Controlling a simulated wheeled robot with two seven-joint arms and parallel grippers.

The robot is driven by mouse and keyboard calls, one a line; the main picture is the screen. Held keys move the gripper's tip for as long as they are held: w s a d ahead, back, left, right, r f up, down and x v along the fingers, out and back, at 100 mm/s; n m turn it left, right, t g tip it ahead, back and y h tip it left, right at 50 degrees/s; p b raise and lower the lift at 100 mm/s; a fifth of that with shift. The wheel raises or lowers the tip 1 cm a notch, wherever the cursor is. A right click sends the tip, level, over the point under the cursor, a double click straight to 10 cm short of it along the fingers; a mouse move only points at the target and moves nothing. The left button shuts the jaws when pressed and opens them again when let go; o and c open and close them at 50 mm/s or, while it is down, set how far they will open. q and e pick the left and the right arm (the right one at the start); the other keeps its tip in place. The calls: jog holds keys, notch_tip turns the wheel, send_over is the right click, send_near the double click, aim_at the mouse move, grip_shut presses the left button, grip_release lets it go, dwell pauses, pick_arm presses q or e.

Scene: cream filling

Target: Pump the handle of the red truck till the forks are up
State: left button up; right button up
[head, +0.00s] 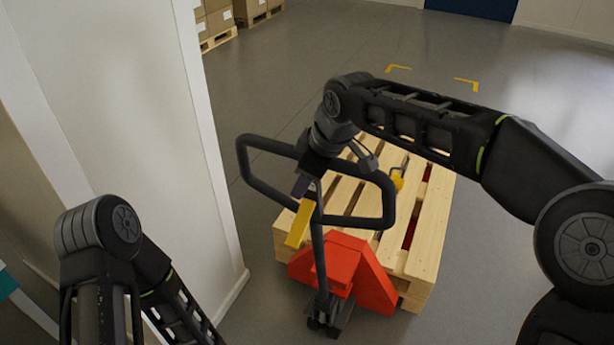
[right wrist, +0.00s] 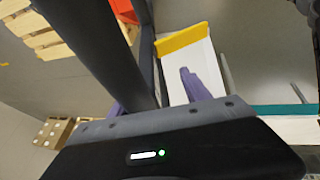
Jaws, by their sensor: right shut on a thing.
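The red truck (head: 345,268) stands in the middle of the head view, at the near end of a wooden pallet (head: 435,230). Its forks are mostly hidden under the pallet; some red shows between the slats. Its black handle (head: 388,205) is a wide loop on a shaft, standing up toward me. My right gripper (head: 306,187) is shut on the handle around the middle of the loop. In the right wrist view, the purple fingers (right wrist: 190,85) show beside the dark bar (right wrist: 95,45). My left arm is at the lower left, its gripper out of view.
A white wall (head: 130,110) stands close on the left, its edge near the truck. A yellow piece (head: 299,225) shows beside the handle shaft. Boxes on pallets (head: 215,20) are at the back left. The grey floor (head: 530,100) is open behind and to the right.

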jog(key=b+v, duration=0.1)
jog(key=v, duration=0.6)
jog(key=shift+r, duration=0.3)
jog(key=shift+d+r, duration=0.1)
jog(key=shift+r, duration=0.05)
